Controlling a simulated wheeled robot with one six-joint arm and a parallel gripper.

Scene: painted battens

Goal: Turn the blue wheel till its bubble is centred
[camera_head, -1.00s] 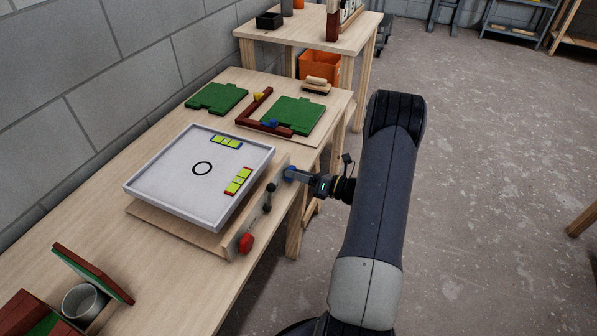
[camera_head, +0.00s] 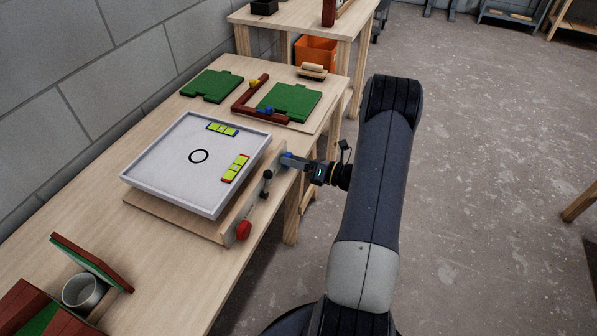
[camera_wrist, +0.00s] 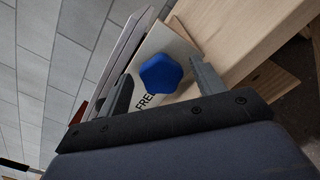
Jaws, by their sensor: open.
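The blue wheel (camera_head: 286,156) is on the upright board along the right side of a white tilting tray (camera_head: 165,197). It is a lobed knob in the wrist view (camera_wrist: 161,74). My gripper (camera_head: 293,161) is at the wheel. In the wrist view my gripper (camera_wrist: 163,80) is open, one finger on each side of the wheel; I cannot tell whether they touch it. A blue-edged yellow-green level (camera_head: 222,129) lies at the tray's far side, and a red-edged one (camera_head: 236,168) at its right side. Their bubbles are too small to read.
A red wheel (camera_head: 243,231) and a black-knobbed lever (camera_head: 267,175) are on the same board, nearer. Green plates and a red-brown L-shaped piece (camera_head: 240,109) lie beyond the tray. A metal cup (camera_head: 83,292) is at the lower left.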

